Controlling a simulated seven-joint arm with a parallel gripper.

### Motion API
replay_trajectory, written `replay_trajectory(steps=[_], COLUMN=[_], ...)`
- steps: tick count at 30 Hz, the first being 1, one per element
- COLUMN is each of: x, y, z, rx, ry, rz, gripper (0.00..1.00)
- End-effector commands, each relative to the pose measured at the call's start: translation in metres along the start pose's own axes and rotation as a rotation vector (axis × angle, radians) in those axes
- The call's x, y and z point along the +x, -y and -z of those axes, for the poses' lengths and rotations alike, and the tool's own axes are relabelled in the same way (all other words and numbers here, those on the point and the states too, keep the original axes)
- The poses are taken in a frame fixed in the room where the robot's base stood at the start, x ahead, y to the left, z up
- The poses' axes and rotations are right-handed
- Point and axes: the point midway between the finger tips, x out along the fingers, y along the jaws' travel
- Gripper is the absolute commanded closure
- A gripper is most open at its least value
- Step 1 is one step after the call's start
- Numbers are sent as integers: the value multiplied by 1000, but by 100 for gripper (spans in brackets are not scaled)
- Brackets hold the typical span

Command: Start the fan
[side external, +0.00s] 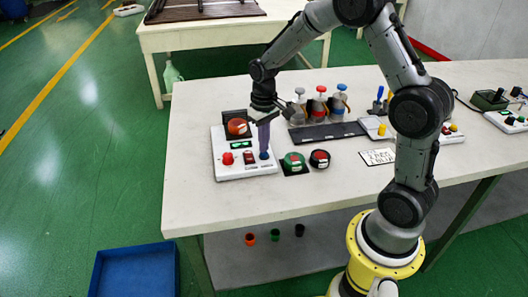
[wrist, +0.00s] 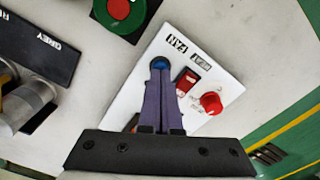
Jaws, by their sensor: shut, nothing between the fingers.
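The white control panel (side external: 222,170) stands at the left part of the table. A round blue button (wrist: 160,62) sits on it below the FAN label (wrist: 181,44); it also shows in the side view (side external: 264,156). My gripper (wrist: 160,72) is shut and empty, pointing down with its fingertips at the blue button. It also shows over the panel in the side view (side external: 264,148). The fingertips hide part of the button, and I cannot tell whether they touch or press it. A red rocker switch (wrist: 187,81) lies beside the fingers, below the HEAT label (wrist: 201,60).
A red knob (wrist: 211,104) stands near the panel's edge. Several capped bottles (side external: 320,105) stand behind a dark strip (side external: 325,133). The table front is clear.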

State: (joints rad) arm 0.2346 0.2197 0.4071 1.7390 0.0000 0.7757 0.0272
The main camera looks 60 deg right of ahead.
Motion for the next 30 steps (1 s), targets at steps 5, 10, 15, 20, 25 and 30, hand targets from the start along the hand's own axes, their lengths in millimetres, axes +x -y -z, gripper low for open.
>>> replay_trajectory(steps=[5,10,15,20,25,30], x=[4,6,10,9,-1,-14], y=[0,0,0,0,0,0], z=[0,0,0,0,0,0], rx=[0,0,0,0,0,0], ry=[1,1,0,0,-2,-3], rz=[0,0,0,0,0,0], gripper=[100,100,100,100,100,100])
